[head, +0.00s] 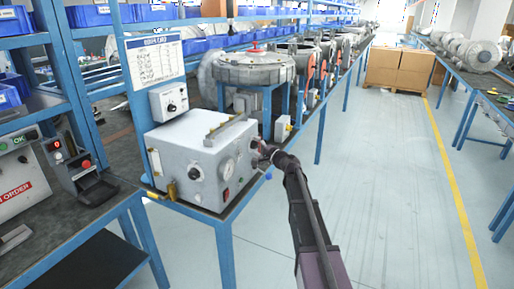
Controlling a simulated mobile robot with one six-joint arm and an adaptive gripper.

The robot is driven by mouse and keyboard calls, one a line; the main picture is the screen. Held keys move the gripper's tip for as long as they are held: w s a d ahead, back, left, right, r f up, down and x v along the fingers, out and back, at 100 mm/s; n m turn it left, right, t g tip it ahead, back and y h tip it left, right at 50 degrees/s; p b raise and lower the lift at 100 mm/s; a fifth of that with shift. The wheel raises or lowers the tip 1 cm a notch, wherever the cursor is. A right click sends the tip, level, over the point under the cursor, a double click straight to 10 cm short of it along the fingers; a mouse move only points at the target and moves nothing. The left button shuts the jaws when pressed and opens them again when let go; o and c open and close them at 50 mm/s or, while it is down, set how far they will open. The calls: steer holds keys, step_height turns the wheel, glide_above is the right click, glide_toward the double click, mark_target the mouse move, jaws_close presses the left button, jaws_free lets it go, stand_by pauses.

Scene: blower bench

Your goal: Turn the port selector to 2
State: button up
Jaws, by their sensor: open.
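A white metal test box (190,140) stands on the blue-framed bench. A small white box with a black knob (171,107) is mounted on a panel above its left end. Another dark knob (195,173) sits on the front of the test box, left of a round gauge (228,168). I cannot tell which control is the port selector, and no port numbers are readable. My gripper (264,153) is at the right side of the test box, close to small fittings there. The gripper is small and dark in view, and whether it touches anything is unclear.
A red button (226,194) is on the box front, and a blue-tipped fitting (268,176) is below my gripper. A printed sheet (155,61) hangs above. A round metal housing (250,68) stands behind. The floor (370,170) to the right is clear.

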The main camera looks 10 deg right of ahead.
steer(key=c, duration=1.1)
steer(key=shift+c, duration=0.2)
steer(key=shift+r, duration=0.1)
steer(key=m+g+p, duration=0.1)
steer(key=m, duration=0.1)
steer(key=m+g+p, duration=0.1)
steer(key=m+p, duration=0.1)
steer(key=shift+w+r, duration=0.1)
steer(key=shift+r, duration=0.1)
steer(key=shift+m+g+p, duration=0.8)
steer(key=shift+m+p, duration=0.4)
steer(key=shift+m, duration=0.4)
steer(key=shift+f, duration=0.1)
